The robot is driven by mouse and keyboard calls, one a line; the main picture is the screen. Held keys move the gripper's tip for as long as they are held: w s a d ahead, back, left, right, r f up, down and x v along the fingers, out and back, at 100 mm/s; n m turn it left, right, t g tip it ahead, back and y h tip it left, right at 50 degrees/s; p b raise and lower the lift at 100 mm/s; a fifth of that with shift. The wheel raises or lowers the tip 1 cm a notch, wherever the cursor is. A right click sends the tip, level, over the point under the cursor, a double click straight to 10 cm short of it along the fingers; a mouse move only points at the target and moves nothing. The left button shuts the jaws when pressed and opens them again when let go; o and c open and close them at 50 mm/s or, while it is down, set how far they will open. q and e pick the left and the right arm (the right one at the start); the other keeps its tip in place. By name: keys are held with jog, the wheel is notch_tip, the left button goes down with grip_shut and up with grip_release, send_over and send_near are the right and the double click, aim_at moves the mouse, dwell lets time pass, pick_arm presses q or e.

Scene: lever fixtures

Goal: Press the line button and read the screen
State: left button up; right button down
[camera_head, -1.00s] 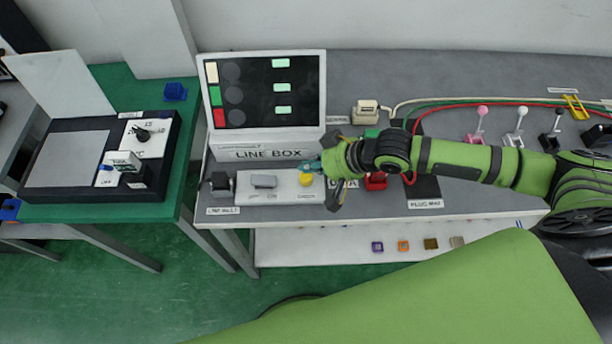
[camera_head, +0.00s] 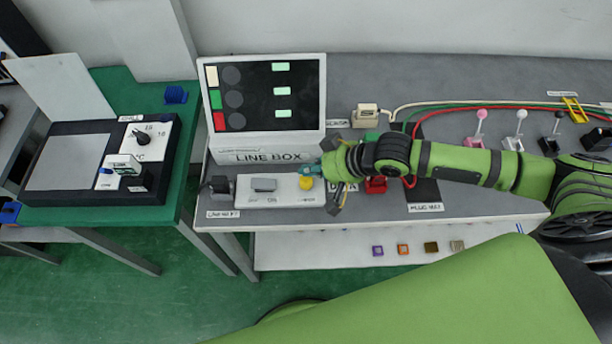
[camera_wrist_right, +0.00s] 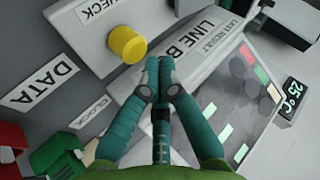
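The line box (camera_head: 265,157) stands on the grey bench with a tilted screen (camera_head: 265,92). The screen has beige, green and red swatches at left, three dark round spots and three lit pale-green bars. A yellow button (camera_head: 306,183) sits on the white panel in front; it also shows in the right wrist view (camera_wrist_right: 127,44). My right gripper (camera_head: 310,169) is close to the button; in the wrist view its teal fingertips (camera_wrist_right: 159,62) are together, empty, and appear beside the button. Contact with the button cannot be told. My left gripper is not in view.
A grey switch (camera_head: 264,185) shares the panel with the button. Red and green blocks and cables lie right of the box. Several levers (camera_head: 480,122) stand farther right. A green table (camera_head: 110,75) with a dial device is at left.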

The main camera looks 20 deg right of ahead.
aim_at(310, 179)
jog(key=shift+f, duration=0.1)
dwell(0.3)
jog(key=shift+f, duration=0.3)
jog(key=shift+f, duration=0.65)
dwell(0.8)
jog(key=shift+r, duration=0.15)
jog(key=shift+r+p, duration=0.9)
jog(key=shift+p, duration=0.15)
notch_tip(310, 179, up, 5)
jog(key=p, duration=0.5)
jog(key=shift+r+p, duration=0.1)
jog(key=shift+p, duration=0.25)
